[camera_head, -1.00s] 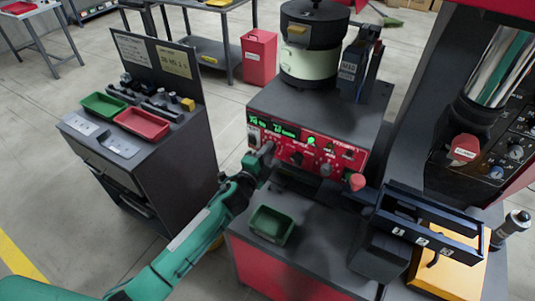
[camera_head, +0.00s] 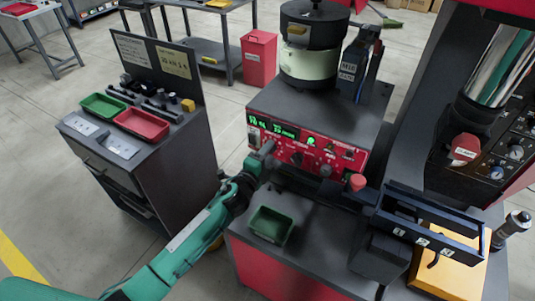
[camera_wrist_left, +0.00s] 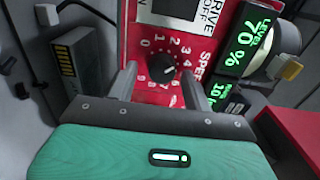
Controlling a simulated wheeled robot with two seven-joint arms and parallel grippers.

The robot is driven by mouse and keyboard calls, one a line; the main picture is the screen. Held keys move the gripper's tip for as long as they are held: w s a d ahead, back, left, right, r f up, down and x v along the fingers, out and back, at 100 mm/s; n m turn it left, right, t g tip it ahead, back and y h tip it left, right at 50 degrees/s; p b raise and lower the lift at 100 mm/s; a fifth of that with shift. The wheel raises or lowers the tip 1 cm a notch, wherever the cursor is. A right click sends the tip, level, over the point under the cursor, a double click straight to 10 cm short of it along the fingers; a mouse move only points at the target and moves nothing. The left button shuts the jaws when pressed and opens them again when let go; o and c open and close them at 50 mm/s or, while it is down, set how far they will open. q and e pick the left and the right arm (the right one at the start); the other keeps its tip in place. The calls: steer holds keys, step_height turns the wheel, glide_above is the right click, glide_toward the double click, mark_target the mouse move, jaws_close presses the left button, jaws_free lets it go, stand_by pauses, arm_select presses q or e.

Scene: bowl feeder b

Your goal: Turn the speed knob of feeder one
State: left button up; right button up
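The speed knob (camera_wrist_left: 161,68) is a small round black knob on a red panel, with a white numbered scale and the word SPEED beside it. My left gripper (camera_wrist_left: 159,78) is open, with one finger on each side of the knob and a small gap visible at each side. In the head view my left gripper (camera_head: 267,150) is at the left end of the feeder's red control panel (camera_head: 328,163) and hides this knob. A green display (camera_wrist_left: 246,40) beside it reads LEVEL 70 %. My right gripper is not in view.
The feeder bowl (camera_head: 312,55) stands behind the panel. A green tray (camera_head: 270,224) sits on the ledge below my left wrist. A red mushroom button (camera_head: 356,182) and a dark rail frame (camera_head: 428,222) are to the right. A grey cabinet (camera_head: 150,165) stands at left.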

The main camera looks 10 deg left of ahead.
arm_select(q)
steer(key=shift+s, duration=0.1)
steer(key=b+v, duration=0.3)
steer(key=v, duration=1)
steer(key=shift+s+a, duration=0.15)
steer(key=shift+s, duration=0.15)
steer(key=shift+r, duration=0.1)
